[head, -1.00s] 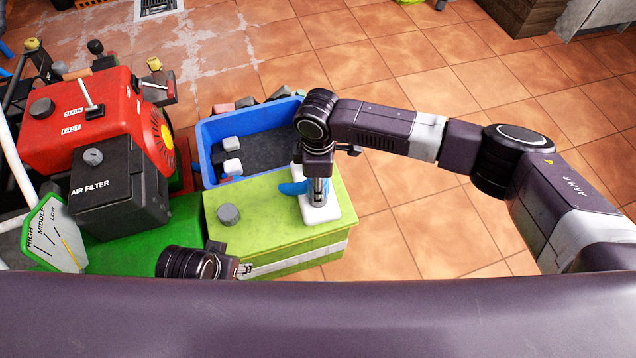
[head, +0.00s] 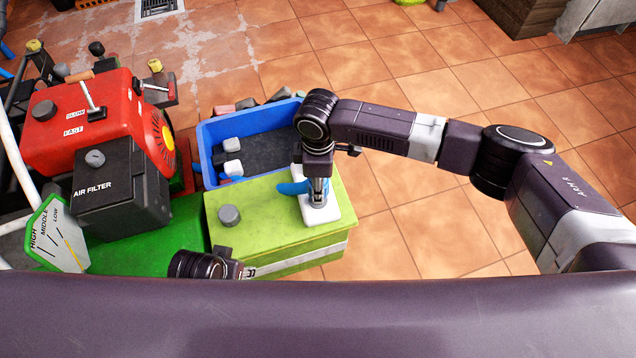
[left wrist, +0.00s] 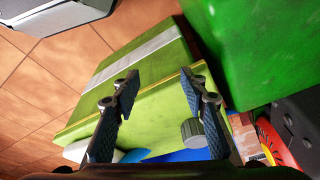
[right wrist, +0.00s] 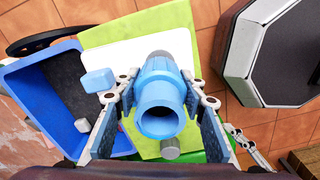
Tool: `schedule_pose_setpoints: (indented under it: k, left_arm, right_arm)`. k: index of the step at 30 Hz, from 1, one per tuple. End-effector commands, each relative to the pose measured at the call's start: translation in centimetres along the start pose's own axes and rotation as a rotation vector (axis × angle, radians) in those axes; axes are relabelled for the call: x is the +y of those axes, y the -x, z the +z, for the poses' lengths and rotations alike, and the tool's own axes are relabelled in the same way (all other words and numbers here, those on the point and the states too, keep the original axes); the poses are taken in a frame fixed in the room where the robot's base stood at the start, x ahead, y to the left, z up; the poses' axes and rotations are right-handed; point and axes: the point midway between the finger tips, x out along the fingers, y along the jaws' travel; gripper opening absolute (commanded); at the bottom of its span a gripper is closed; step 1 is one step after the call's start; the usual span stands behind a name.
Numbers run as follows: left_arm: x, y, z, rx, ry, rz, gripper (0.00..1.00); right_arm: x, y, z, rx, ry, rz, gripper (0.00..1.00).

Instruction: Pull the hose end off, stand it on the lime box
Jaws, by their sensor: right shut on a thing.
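The lime box (head: 270,232) stands at centre in the head view. A white block or plate (head: 328,212) sits on its top at the right. A blue hollow tube with a side lever, seemingly the hose end (right wrist: 158,105), stands upright over that white part. My right gripper (head: 318,196) points down and is shut around the tube; I cannot tell whether tube and white part are joined. My left gripper (left wrist: 160,85) is open and empty by the box's near side, its fingers apart. A grey knob-like piece (head: 229,215) is on the box top at left.
A blue crate (head: 207,140) holding small white and blue pieces stands behind the box. The red machine (head: 80,125) with its black air filter (head: 115,195) and green base (head: 150,245) is at left. Tiled floor (head: 375,240) is clear at right.

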Motion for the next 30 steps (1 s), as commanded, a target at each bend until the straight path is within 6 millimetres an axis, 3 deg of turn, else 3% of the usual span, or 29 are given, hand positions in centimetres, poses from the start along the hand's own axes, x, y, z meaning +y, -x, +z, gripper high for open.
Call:
schedule_pose_setpoints:
  k: [8, 30]
  left_arm:
    - [0.0, -0.3, 0.2, -0.004, 0.0, 0.0, 0.4]
    - [0.3, -5.7, 2.8, -0.035, -0.005, 0.005, 0.4]
  right_arm:
    - [0.0, 0.2, 0.0, 0.001, 0.0, 0.0, 0.09]
    - [0.0, 1.6, 0.0, 0.001, 0.0, 0.0, 0.09]
